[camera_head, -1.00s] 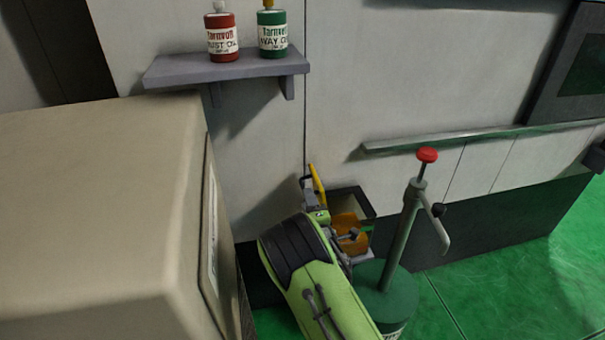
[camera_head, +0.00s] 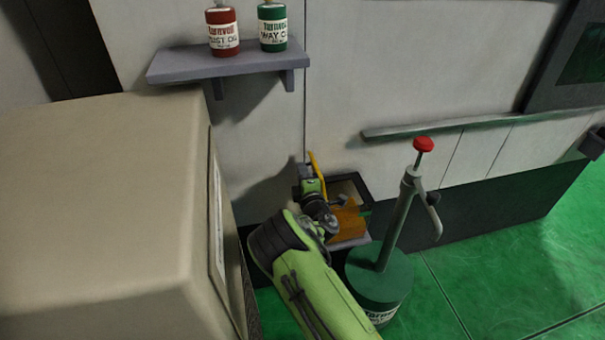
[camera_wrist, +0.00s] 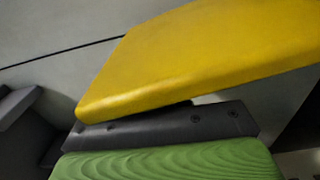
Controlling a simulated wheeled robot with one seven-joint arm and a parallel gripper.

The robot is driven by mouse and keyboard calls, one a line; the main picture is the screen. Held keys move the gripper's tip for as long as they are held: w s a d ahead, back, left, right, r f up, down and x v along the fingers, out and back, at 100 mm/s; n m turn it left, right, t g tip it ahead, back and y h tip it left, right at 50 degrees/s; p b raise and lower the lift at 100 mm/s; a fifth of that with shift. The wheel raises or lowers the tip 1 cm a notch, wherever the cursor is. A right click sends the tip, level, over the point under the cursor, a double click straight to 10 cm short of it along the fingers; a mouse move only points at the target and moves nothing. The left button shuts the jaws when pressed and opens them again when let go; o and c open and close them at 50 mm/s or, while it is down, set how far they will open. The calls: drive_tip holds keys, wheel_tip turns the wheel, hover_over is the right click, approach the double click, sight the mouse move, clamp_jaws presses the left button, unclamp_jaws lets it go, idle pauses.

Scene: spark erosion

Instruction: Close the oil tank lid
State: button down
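A yellow panel, apparently the oil tank lid (camera_head: 315,172), stands steeply raised beside the dark open-topped tank (camera_head: 362,186) low by the wall. In the wrist view the yellow lid (camera_wrist: 190,58) fills much of the upper picture. My gripper (camera_head: 310,186) is at the lid's near side, small and partly hidden by its own links. In the wrist view a green ribbed pad on a dark grey mount, which looks like part of my gripper, lies just below the lid's edge. I cannot tell whether they touch. The finger opening is not visible.
A green hand pump (camera_head: 378,278) with a red knob stands close right of my arm. A large beige cabinet (camera_head: 100,200) fills the left. A wall shelf (camera_head: 230,64) holds a red bottle (camera_head: 223,34) and a green bottle (camera_head: 272,30). Green floor (camera_head: 510,270) is open at right.

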drive_tip(key=shift+d+f, duration=0.1)
drive_tip(key=shift+f, duration=0.1)
drive_tip(key=w+d+r+m+p, duration=0.15)
drive_tip(key=d+m+p, duration=0.25)
drive_tip(key=d+m, duration=0.4)
drive_tip(key=shift+w+d+f+m+b, duration=0.3)
drive_tip(key=shift+d+f+m+b, duration=0.85)
drive_tip(key=shift+m, duration=0.9)
drive_tip(key=shift+w+d+f+m+b, duration=0.3)
drive_tip(key=shift+d+f+m+b, duration=0.5)
drive_tip(key=shift+d+f+m, duration=0.95)
drive_tip(key=shift+w+d+f+m+b, duration=0.3)
drive_tip(key=shift+d+f+m+b, duration=0.75)
drive_tip(key=shift+m, duration=1.25)
drive_tip(key=shift+d+r, duration=0.2)
drive_tip(key=shift+r, duration=0.1)
drive_tip(key=shift+f, duration=0.1)
